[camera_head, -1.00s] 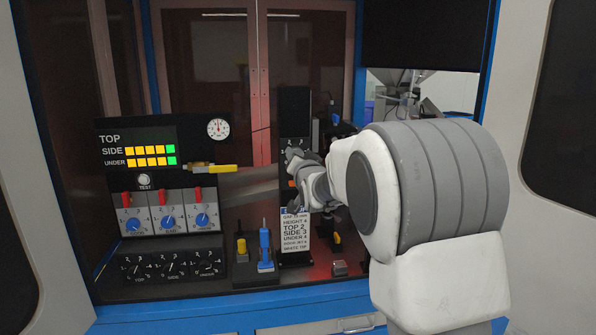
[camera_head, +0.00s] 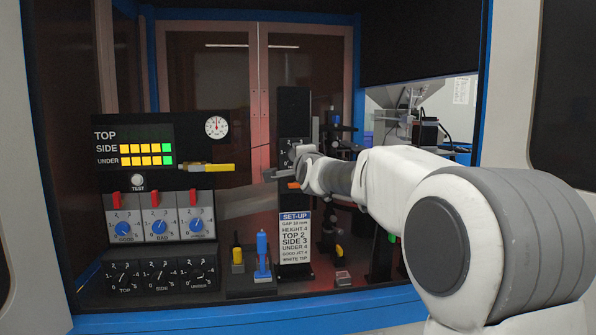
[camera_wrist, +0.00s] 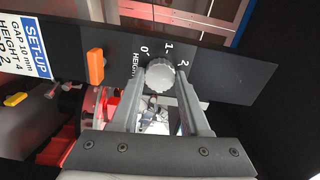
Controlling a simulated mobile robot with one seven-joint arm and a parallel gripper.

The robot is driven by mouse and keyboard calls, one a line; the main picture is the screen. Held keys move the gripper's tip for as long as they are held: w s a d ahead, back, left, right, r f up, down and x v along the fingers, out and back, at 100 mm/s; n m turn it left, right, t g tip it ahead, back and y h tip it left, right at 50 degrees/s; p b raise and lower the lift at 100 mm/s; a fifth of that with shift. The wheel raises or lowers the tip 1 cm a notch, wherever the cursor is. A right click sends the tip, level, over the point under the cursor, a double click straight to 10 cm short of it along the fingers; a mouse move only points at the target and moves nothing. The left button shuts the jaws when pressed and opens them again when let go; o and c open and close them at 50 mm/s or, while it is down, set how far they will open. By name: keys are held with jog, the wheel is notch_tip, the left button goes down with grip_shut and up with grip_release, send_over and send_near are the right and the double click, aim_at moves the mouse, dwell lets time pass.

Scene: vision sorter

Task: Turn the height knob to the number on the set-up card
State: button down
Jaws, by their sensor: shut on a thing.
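The set-up card (camera_head: 296,240) is on the dark post in the head view and reads "HEIGHT 4" in its upper lines. It also shows in part at the left of the wrist view (camera_wrist: 27,45). The height knob (camera_wrist: 159,75) is a grey ribbed round knob on a dark panel. Marks 0, 1 and 2 and the word HEIGHT show around it; its pointer is not clear. My gripper (camera_wrist: 158,87) is shut on the knob, one finger on each side. In the head view my gripper (camera_head: 292,166) is at the post and hides most of the knob.
An orange tab (camera_wrist: 95,66) sits beside the knob. To the left stands a control panel (camera_head: 120,189) with several red-capped switches and blue dials. A yellow-handled lever (camera_head: 215,167) juts toward the post. A blue handle (camera_head: 262,250) stands left of the card.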

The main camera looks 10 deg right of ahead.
jog(key=shift+m+b, duration=3.05)
jog(key=shift+m, duration=5.35)
jog(key=shift+c, duration=1.9)
grip_release()
jog(key=s+b, duration=0.3)
jog(key=s, duration=1.4)
jog(key=shift+s, duration=0.25)
